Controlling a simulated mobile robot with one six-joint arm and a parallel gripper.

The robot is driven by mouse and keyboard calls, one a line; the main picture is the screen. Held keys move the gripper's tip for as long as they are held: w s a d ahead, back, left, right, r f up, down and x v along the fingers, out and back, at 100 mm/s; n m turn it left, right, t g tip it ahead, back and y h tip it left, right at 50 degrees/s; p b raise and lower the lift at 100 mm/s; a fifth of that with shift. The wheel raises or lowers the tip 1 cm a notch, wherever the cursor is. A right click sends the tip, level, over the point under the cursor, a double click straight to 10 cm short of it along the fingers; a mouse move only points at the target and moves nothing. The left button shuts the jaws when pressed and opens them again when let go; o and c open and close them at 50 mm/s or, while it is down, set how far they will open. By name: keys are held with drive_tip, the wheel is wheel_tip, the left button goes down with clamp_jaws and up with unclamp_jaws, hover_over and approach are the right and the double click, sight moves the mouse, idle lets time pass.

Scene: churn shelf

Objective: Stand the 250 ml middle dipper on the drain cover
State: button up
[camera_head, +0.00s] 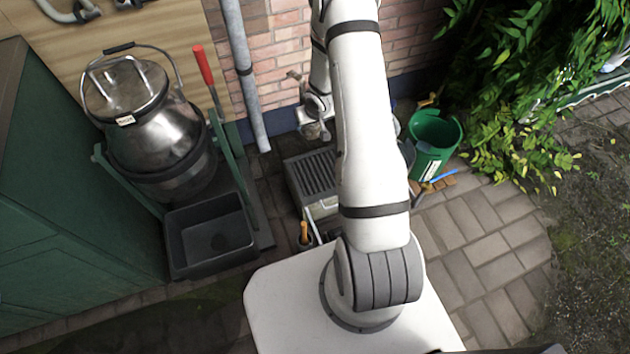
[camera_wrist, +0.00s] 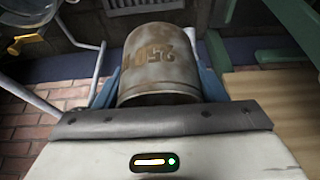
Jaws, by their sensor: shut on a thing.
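The 250 ml dipper (camera_wrist: 163,65) is a worn, brownish metal cup with an upside-down "250" mark in the wrist view. My gripper (camera_wrist: 160,88) is shut on it, with a blue finger on each side. In the head view my gripper (camera_head: 313,118) is near the brick wall, partly hidden by my arm. The drain cover (camera_head: 318,174) is a dark slatted grate on a grey box on the paving, below and in front of my gripper. Its right side is hidden by my arm. The dipper is held above and behind the grate.
A large metal churn (camera_head: 150,120) hangs in a green stand, with a black tub (camera_head: 210,236) below it. A grey pipe (camera_head: 244,75) runs down the wall left of my gripper. A green bucket (camera_head: 433,140) stands to the right. Open paving (camera_head: 480,235) lies front right.

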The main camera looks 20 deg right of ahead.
drive_tip(key=b, duration=1.3)
hover_over(318, 168)
drive_tip(key=s, duration=0.2)
wheel_tip(318, 168, down, 20)
wheel_tip(318, 168, down, 10)
drive_tip(key=b, duration=0.5)
drive_tip(key=shift+f, duration=0.15)
drive_tip(key=o, duration=1)
drive_tip(key=shift+o, duration=0.2)
